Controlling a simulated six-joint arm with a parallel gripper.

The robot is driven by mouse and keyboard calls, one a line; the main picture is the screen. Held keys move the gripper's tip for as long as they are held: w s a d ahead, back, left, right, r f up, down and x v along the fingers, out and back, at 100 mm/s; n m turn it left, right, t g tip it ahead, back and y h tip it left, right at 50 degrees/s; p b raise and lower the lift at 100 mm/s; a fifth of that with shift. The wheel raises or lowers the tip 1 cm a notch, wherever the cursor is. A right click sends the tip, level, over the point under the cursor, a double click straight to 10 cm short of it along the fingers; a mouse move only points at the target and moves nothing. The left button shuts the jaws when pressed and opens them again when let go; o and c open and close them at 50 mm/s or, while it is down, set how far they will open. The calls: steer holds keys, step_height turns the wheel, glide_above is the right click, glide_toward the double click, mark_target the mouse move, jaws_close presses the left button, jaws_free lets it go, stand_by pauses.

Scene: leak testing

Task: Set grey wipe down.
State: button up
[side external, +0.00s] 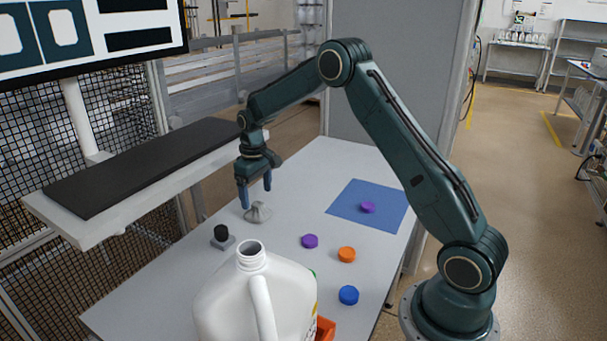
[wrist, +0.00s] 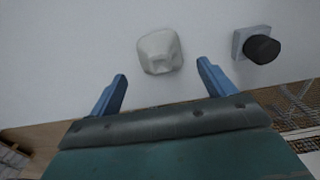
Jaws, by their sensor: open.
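The grey wipe (side external: 258,212) is a small crumpled lump lying on the grey-white table. In the wrist view the wipe (wrist: 160,51) sits just beyond and between the fingertips, touching neither of them as far as I can see. My gripper (side external: 254,199) points down above the wipe with its blue fingers apart. In the wrist view my gripper (wrist: 161,68) is open, and nothing is held between the fingers.
A black knob on a grey base (side external: 222,236) stands near the wipe. A large white jug (side external: 255,300) stands in front. Purple (side external: 310,241), orange (side external: 346,254) and blue (side external: 348,295) caps lie to the right. A blue mat (side external: 345,201) bears another purple cap (side external: 368,208).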

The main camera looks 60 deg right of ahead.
mark_target(258, 205)
step_height(258, 205, up, 7)
stand_by(0.4)
stand_by(0.4)
steer(key=s+a+r+t, duration=0.2)
steer(key=s+a+r, duration=0.3)
steer(key=s+r, duration=0.25)
steer(key=s+a+r+t, duration=0.1)
steer(key=s+a+r, duration=0.3)
steer(key=s+r, duration=0.4)
steer(key=s+a+f+t, duration=0.1)
steer(key=s+a, duration=0.1)
steer(key=s, duration=0.7)
steer(key=s+a+f+t, duration=0.1)
steer(key=s+a, duration=0.2)
steer(key=s, duration=0.6)
steer(key=shift+s+f+t, duration=0.3)
steer(key=shift+s+f, duration=0.05)
steer(key=shift+f, duration=0.05)
